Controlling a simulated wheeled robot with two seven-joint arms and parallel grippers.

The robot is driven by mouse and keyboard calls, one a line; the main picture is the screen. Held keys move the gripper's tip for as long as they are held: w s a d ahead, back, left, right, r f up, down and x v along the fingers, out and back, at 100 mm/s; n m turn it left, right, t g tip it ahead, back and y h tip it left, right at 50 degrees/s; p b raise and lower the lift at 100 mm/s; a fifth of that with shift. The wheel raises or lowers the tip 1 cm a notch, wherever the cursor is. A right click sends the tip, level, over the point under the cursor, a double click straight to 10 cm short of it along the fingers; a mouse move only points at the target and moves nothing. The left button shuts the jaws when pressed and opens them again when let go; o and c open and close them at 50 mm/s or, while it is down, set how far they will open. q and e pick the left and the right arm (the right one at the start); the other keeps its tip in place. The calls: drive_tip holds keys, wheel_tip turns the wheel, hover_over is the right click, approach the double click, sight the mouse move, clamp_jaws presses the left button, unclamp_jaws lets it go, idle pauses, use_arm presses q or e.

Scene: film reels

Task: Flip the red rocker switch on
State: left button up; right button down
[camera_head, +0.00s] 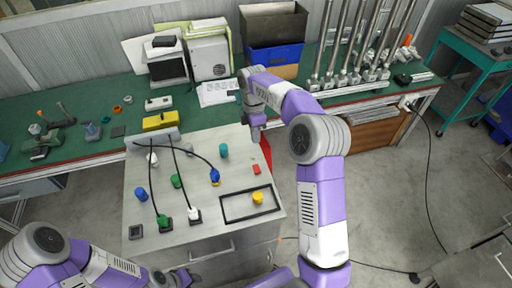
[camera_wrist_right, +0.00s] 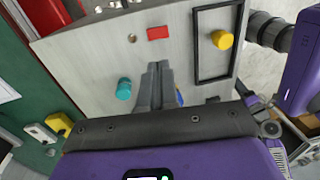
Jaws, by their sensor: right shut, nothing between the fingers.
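The red rocker switch (camera_head: 256,169) is a small red block on the right part of the grey panel top (camera_head: 150,182). It also shows in the right wrist view (camera_wrist_right: 158,33), beyond my fingertips. My right gripper (camera_wrist_right: 158,68) is shut and empty, its fingers together and apart from the switch in the picture. In the head view my right gripper (camera_head: 257,137) hangs at the panel's far right edge, its fingertips hard to make out. My left arm is at the lower left; its gripper end (camera_head: 182,277) is too unclear to read.
A teal knob (camera_head: 224,150), a blue knob (camera_head: 214,176) and a yellow knob (camera_head: 258,197) inside a black frame stand near the switch. Black cables (camera_head: 150,185) run to plugs on the panel's left. A green bench (camera_head: 85,140) with tools and boxes lies behind.

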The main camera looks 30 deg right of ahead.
sight(258, 171)
use_arm(q)
drive_tip(key=shift+f, duration=0.25)
use_arm(e)
drive_tip(key=shift+s+a, duration=0.1)
drive_tip(key=shift+s, duration=0.05)
drive_tip(key=f, duration=0.4)
drive_tip(key=s+f+b, duration=0.1)
drive_tip(key=f, duration=0.4)
drive_tip(key=s+f, duration=0.1)
drive_tip(key=f, duration=0.3)
drive_tip(key=shift+s+a+f+b, duration=0.2)
drive_tip(key=shift+s+f+b, duration=0.05)
drive_tip(key=shift+f+b, duration=0.15)
use_arm(q)
drive_tip(key=shift+f, duration=0.8)
